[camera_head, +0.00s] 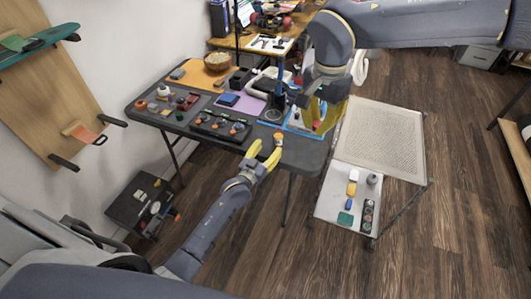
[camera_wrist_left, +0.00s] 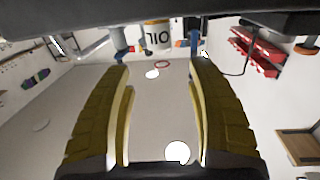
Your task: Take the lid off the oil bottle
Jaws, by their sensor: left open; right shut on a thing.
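The oil bottle (camera_wrist_left: 158,36) is white with a dark "OIL" label and a yellowish band. In the left wrist view it appears upside down at the top middle, beyond the fingertips and between them. My left gripper (camera_head: 264,150) is open and empty at the front edge of the dark table; its two yellow fingers (camera_wrist_left: 160,75) also show in the left wrist view. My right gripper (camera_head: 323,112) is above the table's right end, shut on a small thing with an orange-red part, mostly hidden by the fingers. I cannot clearly make out the bottle in the head view.
The dark table (camera_head: 150,118) holds a control box with knobs (camera_head: 220,126), a purple mat (camera_head: 240,105), an orange mat (camera_head: 190,72) and a bowl (camera_head: 217,61). A white cart (camera_head: 330,205) with small items stands to the right. Floor is free in front.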

